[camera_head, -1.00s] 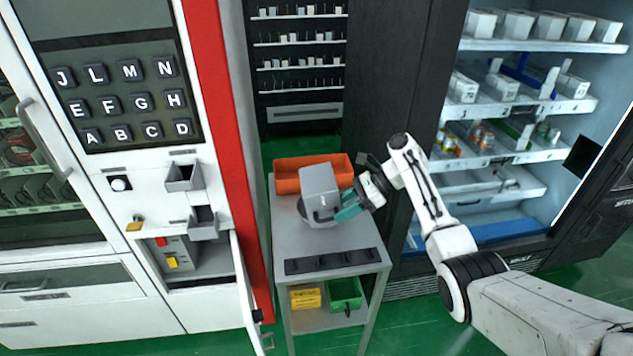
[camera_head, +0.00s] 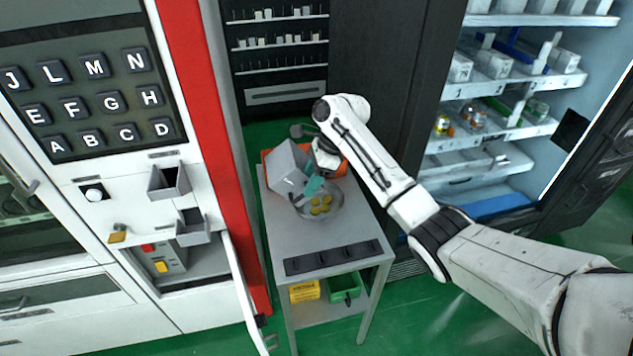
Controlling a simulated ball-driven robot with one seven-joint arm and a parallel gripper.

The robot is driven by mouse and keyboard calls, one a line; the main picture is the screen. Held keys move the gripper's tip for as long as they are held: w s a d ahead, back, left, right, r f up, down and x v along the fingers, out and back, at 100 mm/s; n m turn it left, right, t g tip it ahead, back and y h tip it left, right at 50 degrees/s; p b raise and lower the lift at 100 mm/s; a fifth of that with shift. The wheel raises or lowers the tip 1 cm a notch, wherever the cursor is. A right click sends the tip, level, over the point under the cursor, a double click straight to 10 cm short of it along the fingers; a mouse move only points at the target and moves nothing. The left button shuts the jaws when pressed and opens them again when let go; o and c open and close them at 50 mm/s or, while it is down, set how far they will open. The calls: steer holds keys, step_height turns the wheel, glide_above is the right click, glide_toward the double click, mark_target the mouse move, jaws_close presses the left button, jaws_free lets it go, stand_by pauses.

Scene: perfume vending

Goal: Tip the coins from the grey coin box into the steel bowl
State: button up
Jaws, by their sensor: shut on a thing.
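The grey coin box (camera_head: 284,166) is tilted over the steel bowl (camera_head: 335,208) on the small grey table. My gripper (camera_head: 314,186) is shut on the box at its right side; its teal fingertips show beside the box's lower end. Several gold coins (camera_head: 320,204) lie in the bowl below the box. The left part of the bowl is hidden by the box. I cannot see whether coins remain inside the box.
An orange bin (camera_head: 268,158) stands at the back of the table (camera_head: 275,235), partly behind the box and arm. A dark strip (camera_head: 332,258) lies along the front edge. The vending machine's small door (camera_head: 244,290) stands open at left. A green bin (camera_head: 345,287) sits on the lower shelf.

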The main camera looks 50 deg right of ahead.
steer(key=shift+w+a+r+g+h+b, duration=0.2)
steer(key=shift+w+a+g+h+b, duration=0.2)
steer(key=shift+g+h+b, duration=0.4)
steer(key=shift+w+a+r+g+h+p, duration=0.25)
steer(key=shift+r+g+h+p, duration=0.35)
steer(key=shift+h, duration=0.55)
steer(key=shift+w+a+r+g+h+p, duration=0.15)
steer(key=shift+a+r+g+h+p, duration=0.35)
steer(key=shift+h, duration=0.6)
steer(key=shift+w+a+r+g+h+p, duration=0.2)
steer(key=shift+r+g+h+p, duration=0.35)
steer(key=shift+r+g+h, duration=0.45)
steer(key=shift+s+d+f+h, duration=0.1)
steer(key=shift+s+f+h, duration=0.15)
steer(key=shift+h, duration=0.1)
